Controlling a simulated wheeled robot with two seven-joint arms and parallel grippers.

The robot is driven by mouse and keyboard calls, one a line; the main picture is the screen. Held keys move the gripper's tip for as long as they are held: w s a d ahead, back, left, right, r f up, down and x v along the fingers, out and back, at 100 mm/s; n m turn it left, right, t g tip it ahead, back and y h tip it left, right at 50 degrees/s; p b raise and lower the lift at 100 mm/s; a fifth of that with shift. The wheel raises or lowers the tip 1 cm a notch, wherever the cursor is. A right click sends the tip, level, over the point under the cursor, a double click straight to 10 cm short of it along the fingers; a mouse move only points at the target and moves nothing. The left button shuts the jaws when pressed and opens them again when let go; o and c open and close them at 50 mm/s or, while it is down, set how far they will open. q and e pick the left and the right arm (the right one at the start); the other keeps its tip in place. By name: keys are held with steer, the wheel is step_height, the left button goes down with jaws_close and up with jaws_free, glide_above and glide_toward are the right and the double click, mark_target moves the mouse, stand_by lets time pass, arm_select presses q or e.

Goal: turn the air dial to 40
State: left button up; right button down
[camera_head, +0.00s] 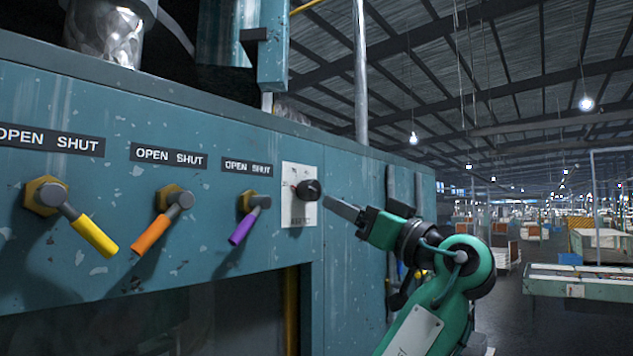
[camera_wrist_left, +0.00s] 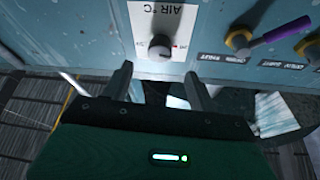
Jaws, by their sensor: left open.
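The air dial is a black round knob (camera_head: 308,189) on a white plate (camera_head: 292,221) fixed to the teal panel. In the left wrist view the knob (camera_wrist_left: 160,47) and the plate (camera_wrist_left: 158,18) appear upside down, with "AIR °C" lettering. My right gripper does not show.
Left of the dial, three valve levers, yellow (camera_head: 95,236), orange (camera_head: 152,235) and purple (camera_head: 242,228), stick out below "OPEN SHUT" labels. An open recess (camera_head: 200,325) lies below the panel. The hall to the right is open, with a bench (camera_head: 585,283).

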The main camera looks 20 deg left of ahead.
mark_target(315, 193)
arm_select(q)
steer(key=p+x, duration=0.4)
steer(key=x, duration=0.3)
steer(key=shift+r, duration=0.1)
steer(key=shift+w+a+r, duration=0.1)
steer(key=shift+w+a, duration=0.2)
steer(key=shift+a, duration=0.3)
steer(key=c, duration=1)
